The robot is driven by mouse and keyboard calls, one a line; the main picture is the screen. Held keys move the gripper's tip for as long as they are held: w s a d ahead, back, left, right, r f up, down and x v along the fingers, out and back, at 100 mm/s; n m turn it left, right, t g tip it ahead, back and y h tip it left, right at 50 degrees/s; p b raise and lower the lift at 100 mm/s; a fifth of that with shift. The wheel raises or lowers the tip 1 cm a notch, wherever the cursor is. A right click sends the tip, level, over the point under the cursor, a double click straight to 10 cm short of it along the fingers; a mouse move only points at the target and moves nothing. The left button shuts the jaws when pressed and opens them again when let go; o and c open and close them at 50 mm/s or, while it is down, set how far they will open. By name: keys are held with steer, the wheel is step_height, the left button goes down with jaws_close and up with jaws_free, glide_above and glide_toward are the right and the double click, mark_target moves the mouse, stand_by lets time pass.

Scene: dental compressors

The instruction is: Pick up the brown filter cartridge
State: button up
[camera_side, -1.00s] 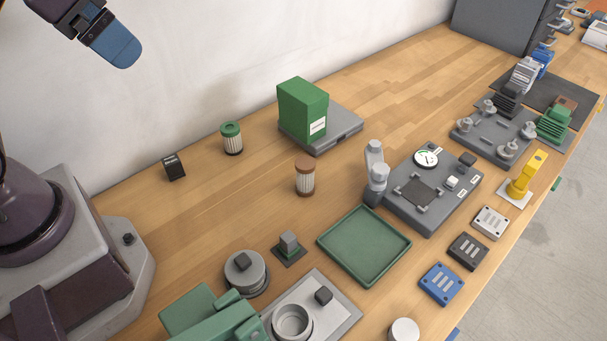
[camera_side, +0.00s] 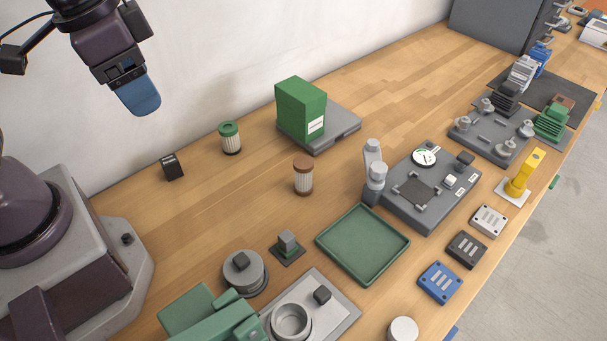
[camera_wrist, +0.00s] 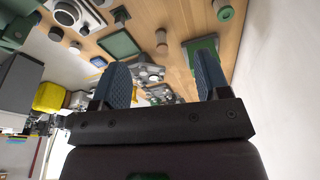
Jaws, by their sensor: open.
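The brown filter cartridge (camera_side: 303,175) stands upright on the wooden table near the middle of the side view, with a brown cap and pale pleated sides. It also shows small in the wrist view (camera_wrist: 161,38), between and beyond the fingers. My gripper (camera_side: 141,100) is high at the upper left of the side view, well apart from the cartridge. In the wrist view its two blue fingers (camera_wrist: 161,78) are spread wide with nothing between them.
A green-capped cartridge (camera_side: 230,138) and a small black block (camera_side: 172,166) stand to the left. A green box (camera_side: 301,108) on a grey base is behind. A grey fixture (camera_side: 428,190) stands right, and an empty green tray (camera_side: 363,245) lies in front. Table around the cartridge is clear.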

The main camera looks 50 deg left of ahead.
steer(key=w+a+f+m+g+y, duration=0.1)
steer(key=a+f+m+g+y, duration=0.15)
steer(key=f+m+y, duration=0.3)
steer(key=w+a+f+m+g+y, duration=0.1)
steer(key=a+f+m+y, duration=0.25)
steer(key=f+y, duration=0.25)
steer(key=m+t+h, duration=1.1)
steer(key=m+t, duration=0.8)
steer(key=m, duration=0.6)
glide_above(310, 168)
steer(key=s+a, duration=0.2)
steer(key=s, duration=0.4)
step_height(310, 168, down, 8)
steer(key=r, duration=0.1)
steer(key=shift+n, duration=0.3)
steer(key=f, duration=0.5)
steer(key=w+f, duration=0.1)
steer(key=f, duration=0.2)
steer(key=shift+d+f, duration=0.1)
steer(key=shift+f, duration=0.05)
steer(key=w, duration=0.7)
steer(key=shift+s, duration=0.1)
steer(key=shift+c, duration=0.2)
